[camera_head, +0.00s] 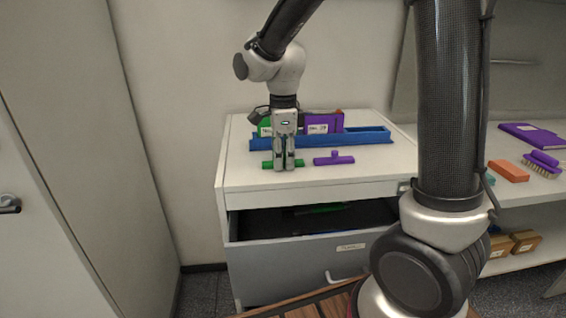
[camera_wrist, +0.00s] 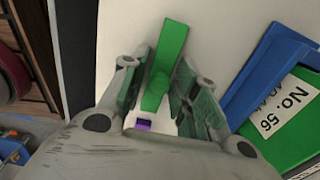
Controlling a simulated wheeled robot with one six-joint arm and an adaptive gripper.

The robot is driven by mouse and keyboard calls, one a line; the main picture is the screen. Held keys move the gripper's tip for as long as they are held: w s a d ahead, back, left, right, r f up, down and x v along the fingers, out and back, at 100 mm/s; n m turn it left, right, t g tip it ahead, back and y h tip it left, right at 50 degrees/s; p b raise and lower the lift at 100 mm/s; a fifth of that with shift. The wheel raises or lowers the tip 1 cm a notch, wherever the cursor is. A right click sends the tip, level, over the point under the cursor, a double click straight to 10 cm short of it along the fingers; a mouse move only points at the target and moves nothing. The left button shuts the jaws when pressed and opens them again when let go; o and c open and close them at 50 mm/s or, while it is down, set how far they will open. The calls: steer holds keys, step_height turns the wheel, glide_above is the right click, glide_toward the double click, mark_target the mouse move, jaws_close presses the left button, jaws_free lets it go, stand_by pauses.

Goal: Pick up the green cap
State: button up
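The green cap (camera_wrist: 173,45) is a narrow bar with a small knob, lying on the white cabinet top. In the wrist view it lies lengthwise between the two fingers of my gripper (camera_wrist: 164,62). Slim pale gaps show beside the cap, so the fingers look open around it, not clamped. In the head view my gripper (camera_head: 284,166) points down at the cabinet top, and its fingers hide the cap's middle. One end of the green cap (camera_head: 268,165) shows to the left of the fingers, the other to the right.
A similar purple cap (camera_head: 334,160) lies just right of my gripper. The drawer (camera_head: 300,254) below is open. A side shelf at right holds an orange block (camera_head: 508,171), a brush and a purple book.

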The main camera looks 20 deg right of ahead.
steer(key=shift+c, duration=1.4)
steer(key=shift+r, duration=0.1)
